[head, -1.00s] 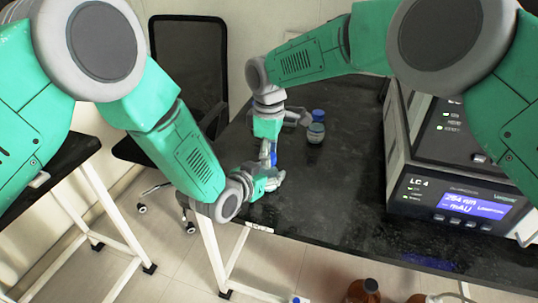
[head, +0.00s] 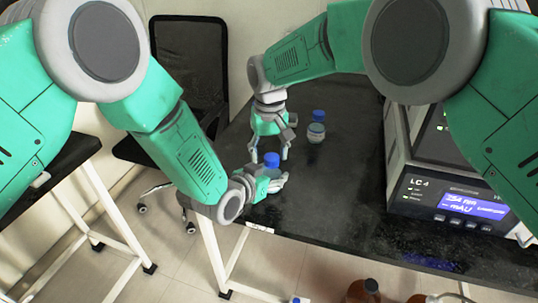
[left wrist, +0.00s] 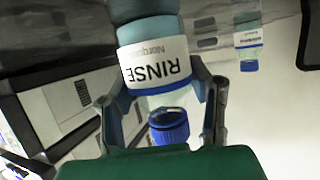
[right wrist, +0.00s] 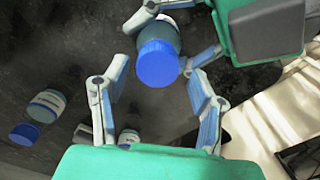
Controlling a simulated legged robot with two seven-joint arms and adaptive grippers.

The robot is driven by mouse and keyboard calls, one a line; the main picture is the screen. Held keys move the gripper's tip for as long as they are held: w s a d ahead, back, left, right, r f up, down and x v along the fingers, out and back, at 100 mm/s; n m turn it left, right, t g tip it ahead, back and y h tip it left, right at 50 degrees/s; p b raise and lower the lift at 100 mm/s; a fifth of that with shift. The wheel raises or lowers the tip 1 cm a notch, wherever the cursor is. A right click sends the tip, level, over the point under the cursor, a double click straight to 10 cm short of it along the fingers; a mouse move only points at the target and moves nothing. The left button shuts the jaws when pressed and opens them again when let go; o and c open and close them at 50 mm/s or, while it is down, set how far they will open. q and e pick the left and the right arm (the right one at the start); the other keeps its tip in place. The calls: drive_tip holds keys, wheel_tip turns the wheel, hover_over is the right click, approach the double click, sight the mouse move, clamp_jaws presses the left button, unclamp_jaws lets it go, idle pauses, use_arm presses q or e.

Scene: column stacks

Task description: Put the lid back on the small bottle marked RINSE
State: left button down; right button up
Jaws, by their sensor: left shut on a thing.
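The small bottle marked RINSE (left wrist: 155,62) is held between the fingers of my left gripper (left wrist: 163,100), upside down as pictured in the left wrist view. In the head view my left gripper (head: 271,183) is low by the table's front left edge; I cannot tell if the bottle touches the table. The blue lid (head: 271,160) sits at the bottle's mouth; it also shows in the right wrist view (right wrist: 157,63). I cannot tell how tightly it sits. My right gripper (head: 270,150) is above the lid, fingers spread and empty (right wrist: 155,100).
Another blue-capped bottle (head: 316,132) stands on the black table (head: 330,195) behind and right of the grippers. The LC 4 instrument (head: 450,200) stands on the right. Brown bottles (head: 362,291) are below the front edge. A black chair (head: 188,70) is at left.

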drive_tip(key=shift+s, duration=0.1)
drive_tip(key=shift+r, duration=2.15)
drive_tip(key=shift+c, duration=0.4)
drive_tip(key=n, duration=0.3)
drive_tip(key=r+n, duration=0.1)
drive_tip(key=n, duration=0.1)
drive_tip(key=shift+s, duration=0.25)
drive_tip(key=n, duration=0.2)
drive_tip(key=r+n, duration=0.1)
drive_tip(key=n, duration=0.1)
drive_tip(key=shift+r, duration=0.2)
drive_tip(key=n, duration=0.1)
drive_tip(key=r+n, duration=0.1)
drive_tip(key=shift+w+d+n, duration=0.1)
drive_tip(key=shift+w+n, duration=0.1)
drive_tip(key=shift+n, duration=0.2)
